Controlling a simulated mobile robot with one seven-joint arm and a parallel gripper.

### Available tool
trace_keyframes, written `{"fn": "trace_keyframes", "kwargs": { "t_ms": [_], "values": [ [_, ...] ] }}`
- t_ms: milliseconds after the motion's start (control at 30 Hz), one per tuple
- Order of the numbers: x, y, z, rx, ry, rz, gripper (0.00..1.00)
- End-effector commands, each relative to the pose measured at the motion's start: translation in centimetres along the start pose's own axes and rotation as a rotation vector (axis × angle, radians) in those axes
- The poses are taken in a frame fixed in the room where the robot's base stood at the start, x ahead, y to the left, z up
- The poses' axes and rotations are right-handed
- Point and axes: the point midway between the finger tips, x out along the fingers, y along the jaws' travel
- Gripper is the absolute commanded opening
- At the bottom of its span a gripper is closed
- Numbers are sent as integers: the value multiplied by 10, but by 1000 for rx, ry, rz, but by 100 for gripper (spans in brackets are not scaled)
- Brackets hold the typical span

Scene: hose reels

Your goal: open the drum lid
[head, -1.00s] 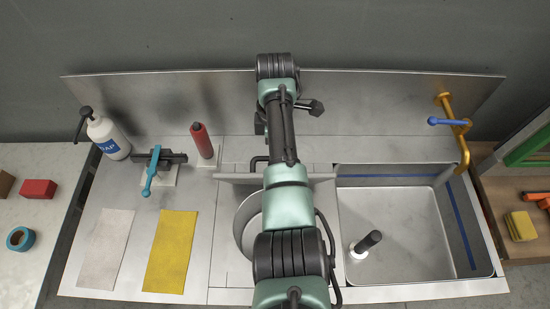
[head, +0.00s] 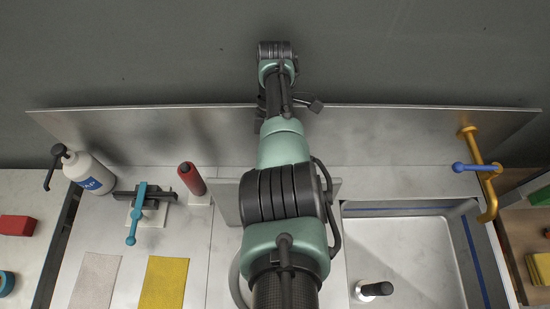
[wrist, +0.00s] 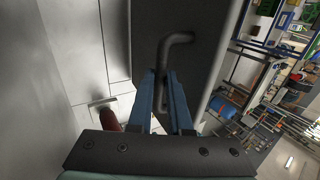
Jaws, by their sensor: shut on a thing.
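The drum lid (head: 226,203) is a flat grey panel, raised and tilted at the back of the drum, partly hidden behind my arm. The round drum (head: 236,278) shows only as a sliver of pale rim and wall left of my arm. In the wrist view, the lid (wrist: 208,55) fills the upper middle, with a dark bent bar handle (wrist: 179,39) on its face. My gripper (wrist: 162,84) has blue fingers closed around the handle's lower part. In the head view my arm hides the fingers.
A blue-handled clamp (head: 137,215), red bottle (head: 191,180) and soap bottle (head: 90,172) stand left. A yellow cloth (head: 164,282) lies in front. At right are a sink (head: 400,240) and yellow tap (head: 482,175). A metal backsplash (head: 400,130) runs behind.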

Motion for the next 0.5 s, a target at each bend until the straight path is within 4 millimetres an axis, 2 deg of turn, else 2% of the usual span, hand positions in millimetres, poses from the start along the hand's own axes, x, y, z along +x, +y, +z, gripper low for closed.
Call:
{"fn": "trace_keyframes", "kwargs": {
  "t_ms": [33, 433, 467, 500],
  "values": [
    [9, 0, 0, 0, 1, -13, 0],
    [9, -1, 0, 1, 0, -17, 0],
    [9, -1, 0, 1, 1, -17, 22],
    [9, -1, 0, 1, 0, -17, 30]
  ]
}}
